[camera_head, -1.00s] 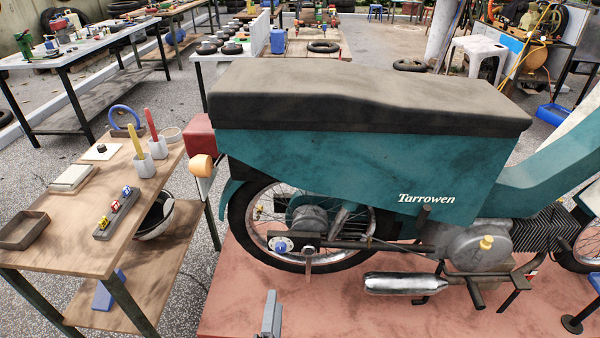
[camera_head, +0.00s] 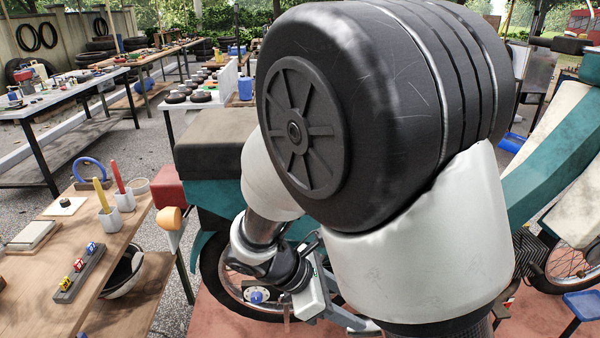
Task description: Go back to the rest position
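My arm fills the middle and right of the view and hides most of the motorbike. My gripper (camera_head: 345,318) is low in the picture, in front of the rear wheel area. Its pale body and part of a finger show, but both fingertips cannot be made out, so I cannot tell whether it is open or shut. I see nothing clearly held in it. The teal motorbike's dark seat (camera_head: 215,140) and rear wheel (camera_head: 225,285) show left of my arm.
A wooden bench (camera_head: 130,255) at the left holds a rack of small coloured blocks (camera_head: 77,272), two white cups with yellow and red handles, and a blue ring (camera_head: 90,168). A blue stool (camera_head: 583,303) stands at the lower right. Grey floor lies between the benches.

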